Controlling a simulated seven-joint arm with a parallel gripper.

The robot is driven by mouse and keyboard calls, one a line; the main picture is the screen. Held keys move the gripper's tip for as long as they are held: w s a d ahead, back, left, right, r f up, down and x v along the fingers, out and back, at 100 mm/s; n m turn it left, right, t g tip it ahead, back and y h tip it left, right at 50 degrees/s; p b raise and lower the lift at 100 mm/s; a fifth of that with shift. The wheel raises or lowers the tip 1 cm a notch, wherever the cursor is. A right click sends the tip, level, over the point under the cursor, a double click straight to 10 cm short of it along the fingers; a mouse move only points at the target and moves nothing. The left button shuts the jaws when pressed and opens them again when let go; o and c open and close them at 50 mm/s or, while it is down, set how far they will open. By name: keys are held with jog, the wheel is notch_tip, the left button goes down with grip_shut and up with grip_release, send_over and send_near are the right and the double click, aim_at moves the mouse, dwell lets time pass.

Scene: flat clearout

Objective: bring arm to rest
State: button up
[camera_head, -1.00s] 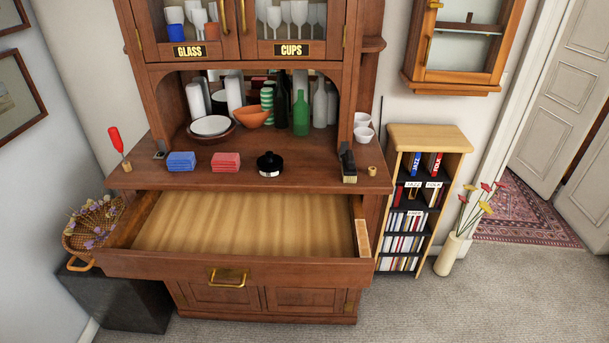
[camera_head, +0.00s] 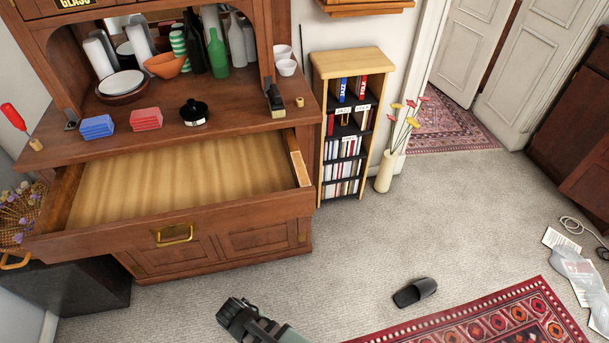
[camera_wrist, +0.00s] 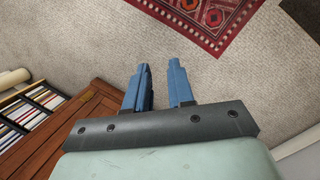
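My gripper (camera_head: 236,314) shows at the bottom of the head view, low over the carpet in front of the dresser, with part of my forearm behind it. In the wrist view its two blue fingers (camera_wrist: 159,66) stand apart with carpet visible between the tips. It is open and holds nothing. The gripper is clear of the open dresser drawer (camera_head: 180,185), which lies above and to its left in the head view.
The drawer is pulled out and looks empty. A dark slipper (camera_head: 415,292) and a red patterned rug (camera_head: 500,318) lie on the floor to the right. A small bookcase (camera_head: 347,62) and a vase of flowers (camera_head: 385,172) stand beside the dresser. Carpet between is free.

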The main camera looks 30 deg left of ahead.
jog(key=w+d+f+m+g+h, duration=0.15)
jog(key=w+d+f+m, duration=0.35)
jog(key=d, duration=0.6)
jog(key=w+d+f+m+g, duration=0.3)
jog(key=w+d, duration=0.4)
jog(key=d, duration=0.3)
jog(key=d+f+m+g+y, duration=0.2)
jog(key=d+m, duration=0.2)
jog(key=d, duration=0.7)
jog(key=s+d+f+m+g+y, duration=0.1)
jog(key=d+m, duration=0.4)
jog(key=d, duration=0.5)
jog(key=shift+d+f+g+y, duration=0.35)
jog(key=shift+d+f, duration=0.05)
